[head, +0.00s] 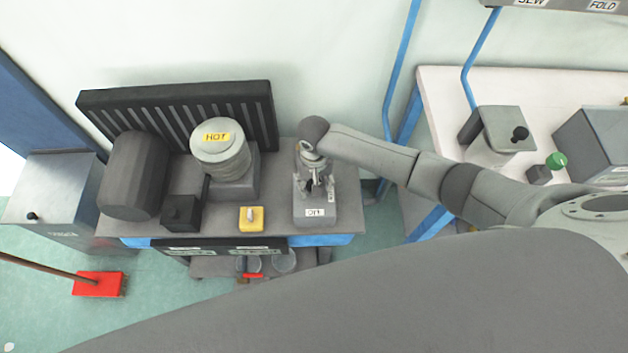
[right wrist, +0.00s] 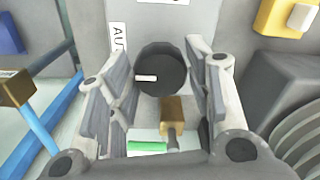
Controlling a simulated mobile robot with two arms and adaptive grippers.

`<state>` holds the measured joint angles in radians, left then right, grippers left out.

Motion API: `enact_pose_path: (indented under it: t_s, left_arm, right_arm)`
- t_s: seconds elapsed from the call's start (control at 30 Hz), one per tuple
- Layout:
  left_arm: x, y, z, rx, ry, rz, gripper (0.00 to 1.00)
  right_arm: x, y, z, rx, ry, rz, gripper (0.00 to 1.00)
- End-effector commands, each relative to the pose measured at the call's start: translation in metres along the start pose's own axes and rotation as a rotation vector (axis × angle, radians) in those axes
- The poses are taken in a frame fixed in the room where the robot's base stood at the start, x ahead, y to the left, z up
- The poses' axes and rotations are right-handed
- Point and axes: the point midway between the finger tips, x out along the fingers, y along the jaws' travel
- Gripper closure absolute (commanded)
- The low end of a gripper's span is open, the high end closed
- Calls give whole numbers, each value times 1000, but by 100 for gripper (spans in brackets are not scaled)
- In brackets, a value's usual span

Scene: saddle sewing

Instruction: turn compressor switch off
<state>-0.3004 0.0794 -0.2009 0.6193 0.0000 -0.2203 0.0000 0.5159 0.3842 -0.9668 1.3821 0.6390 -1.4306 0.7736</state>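A grey switch box (head: 315,213) stands at the right end of the bench in the head view, with a white label on its front. In the right wrist view, the box carries a round black knob (right wrist: 160,75) with a white mark pointing left. A partly cut-off label beside it starts with "AU". My right gripper (head: 316,188) reaches down over this box. Its two fingers are open on either side of the knob, with visible gaps between. A brass-coloured part and a green strip show below the knob. My left gripper is not in view.
A yellow box with a pale switch (head: 251,219) sits left of the grey box. Further left are a cylinder labelled HOT (head: 220,150), a small black box (head: 182,213) and a dark tank (head: 134,175). A black ribbed panel (head: 190,105) stands behind. A red broom (head: 98,284) is on the floor.

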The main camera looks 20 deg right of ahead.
Motion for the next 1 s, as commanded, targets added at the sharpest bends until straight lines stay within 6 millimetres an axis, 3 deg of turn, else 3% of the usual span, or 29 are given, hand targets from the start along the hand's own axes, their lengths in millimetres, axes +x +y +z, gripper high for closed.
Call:
enact_pose_path:
  t_s: [0.03, 0.2, 0.57, 1.0]
  left_arm:
    - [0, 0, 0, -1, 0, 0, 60]
    - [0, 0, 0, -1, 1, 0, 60]
    - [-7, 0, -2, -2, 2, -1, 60]
    - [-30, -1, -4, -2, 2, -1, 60]
  right_arm:
    - [0, 0, 0, 0, 0, 0, 64]
    - [0, 0, 0, 0, 0, 0, 83]
    - [-2, 0, 0, -72, -1, 2, 83]
    - [-3, 0, 0, -430, -3, 0, 83]
